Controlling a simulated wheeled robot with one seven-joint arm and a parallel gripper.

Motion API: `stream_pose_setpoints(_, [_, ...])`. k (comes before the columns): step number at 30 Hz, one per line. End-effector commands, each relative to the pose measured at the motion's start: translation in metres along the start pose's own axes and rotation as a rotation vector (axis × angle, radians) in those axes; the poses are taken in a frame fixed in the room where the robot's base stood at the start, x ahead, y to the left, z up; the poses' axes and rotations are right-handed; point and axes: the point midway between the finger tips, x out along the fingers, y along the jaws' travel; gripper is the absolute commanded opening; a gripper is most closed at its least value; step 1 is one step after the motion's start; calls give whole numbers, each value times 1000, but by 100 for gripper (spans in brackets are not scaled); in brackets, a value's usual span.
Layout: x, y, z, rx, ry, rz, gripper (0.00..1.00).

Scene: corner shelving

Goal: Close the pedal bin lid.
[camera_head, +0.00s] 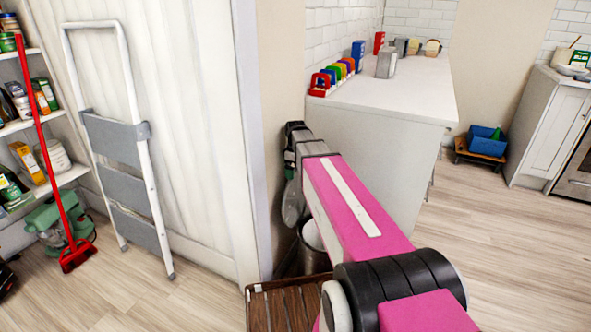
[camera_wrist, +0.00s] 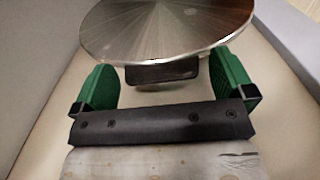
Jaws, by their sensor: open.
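The pedal bin (camera_head: 311,258) stands on the floor by the wall end, partly hidden behind my pink arm. Its round grey lid (camera_head: 292,203) is raised, standing steeply above the bin. In the wrist view the lid (camera_wrist: 165,28) is a brushed metal disc with a dark block below its edge. My gripper (camera_wrist: 162,70) is open, its two green fingers apart on either side of that block and near the lid's rim. I cannot tell whether they touch the lid. In the head view the fingers are not clearly visible.
A brown slatted wooden piece (camera_head: 285,305) is in front of the bin. The white counter (camera_head: 385,100) stands close to the right of the bin and my arm. A folding stepladder (camera_head: 115,140) leans at the left. The wooden floor (camera_head: 500,250) at the right is clear.

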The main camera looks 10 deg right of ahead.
Motion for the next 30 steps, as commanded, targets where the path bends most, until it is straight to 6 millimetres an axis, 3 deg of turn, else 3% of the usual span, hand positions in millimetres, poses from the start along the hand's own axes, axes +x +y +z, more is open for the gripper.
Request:
stream_pose_setpoints(7, [0, 0, 0, 0, 0, 0, 100])
stream_pose_setpoints(12, [0, 0, 0, 0, 0, 0, 45])
stream_pose_setpoints(13, [0, 0, 0, 0, 0, 0, 38])
stream_pose_setpoints(23, [-1, -2, 13, 2, 37, -1, 38])
stream_pose_setpoints(30, [0, -3, 49, 5, 151, -1, 38])
